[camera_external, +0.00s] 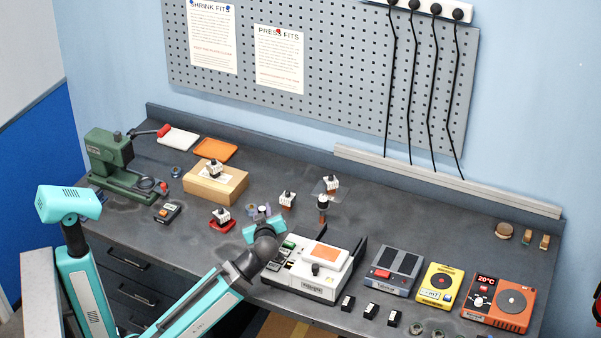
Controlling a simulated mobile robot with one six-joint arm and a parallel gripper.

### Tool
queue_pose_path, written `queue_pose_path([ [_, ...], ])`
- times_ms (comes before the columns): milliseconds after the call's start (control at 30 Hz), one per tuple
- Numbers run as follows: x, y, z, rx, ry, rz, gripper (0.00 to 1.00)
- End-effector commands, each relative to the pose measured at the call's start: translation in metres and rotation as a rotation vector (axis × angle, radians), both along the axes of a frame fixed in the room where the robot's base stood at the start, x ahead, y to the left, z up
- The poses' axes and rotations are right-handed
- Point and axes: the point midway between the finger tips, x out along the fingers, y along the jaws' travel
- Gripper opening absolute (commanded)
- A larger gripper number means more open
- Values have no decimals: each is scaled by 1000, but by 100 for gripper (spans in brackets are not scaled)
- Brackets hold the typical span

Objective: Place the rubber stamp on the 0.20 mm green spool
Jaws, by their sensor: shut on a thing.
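My gripper (259,212) is over the front middle of the bench, just left of the white machine. It is shut on a small dark-topped thing (265,209), which looks like the rubber stamp; the fingers and wrist hide most of it. I cannot make out its lower end or whether it touches the bench. A small green patch (289,244) shows at the left of the white machine, beyond my wrist; I cannot tell whether it is the green spool. No 0.20 mm label is readable.
The white machine (322,283) stands close right of my gripper. A green press (112,160) is at left. Grey, yellow and orange devices (497,300) line the right.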

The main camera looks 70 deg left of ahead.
Motion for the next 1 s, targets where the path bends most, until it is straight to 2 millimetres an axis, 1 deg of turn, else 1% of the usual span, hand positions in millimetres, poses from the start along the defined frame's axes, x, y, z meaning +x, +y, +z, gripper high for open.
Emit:
queue_pose_path([
  [33, -1, 0, -8, 0, 2, -1, 0],
  [133, -1, 0, -14, 1, 0, -1, 0],
  [433, 0, 0, -15, 1, 0, -1, 0],
  [600, 0, 0, -19, 0, 0, -1, 0],
  [633, 0, 0, -18, 0, 0, 0, 23],
  [733, 0, 0, -18, 0, 0, 0, 40],
  [1000, 0, 0, -18, 0, 0, 0, 40],
])
